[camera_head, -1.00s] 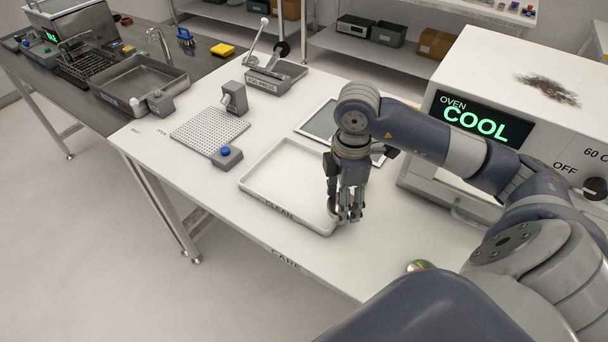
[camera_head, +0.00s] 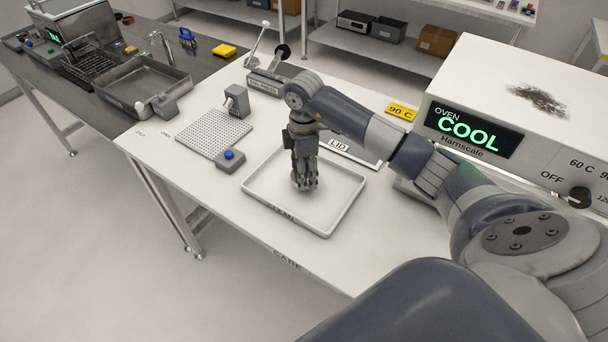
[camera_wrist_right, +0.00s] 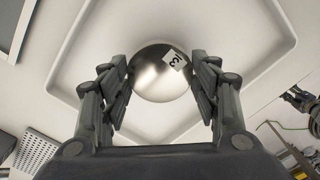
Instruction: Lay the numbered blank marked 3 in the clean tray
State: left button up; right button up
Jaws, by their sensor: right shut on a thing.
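The clean tray (camera_head: 326,228) is a shallow white tray near the middle of the white table, with CLEAN on its front edge. My right gripper (camera_head: 305,186) points down over the inside of the tray. In the right wrist view its fingers (camera_wrist_right: 160,78) are shut on the sides of a round, shiny metal blank (camera_wrist_right: 155,85). The blank bears a small white label that seems to read 3, turned and partly unclear. It lies over the tray floor (camera_wrist_right: 160,25); I cannot tell whether it touches. The gripper hides the blank in the head view. My left gripper is not in view.
A perforated plate (camera_head: 212,133) and a blue-button box (camera_head: 230,159) stand left of the tray. A panel marked LID (camera_head: 340,147) lies behind it. The oven (camera_head: 510,90), reading COOL, stands right. A press (camera_head: 270,80) is at the back. The table's front strip is clear.

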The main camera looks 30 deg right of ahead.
notch_tip(320, 180, down, 2)
jog(key=shift+s+f+p, duration=0.1)
jog(key=shift+p, duration=0.3)
jog(key=shift+f, duration=0.2)
jog(key=shift+f, duration=0.1)
jog(key=shift+f, duration=0.1)
jog(key=o, duration=1.5)
jog(key=shift+c, duration=0.2)
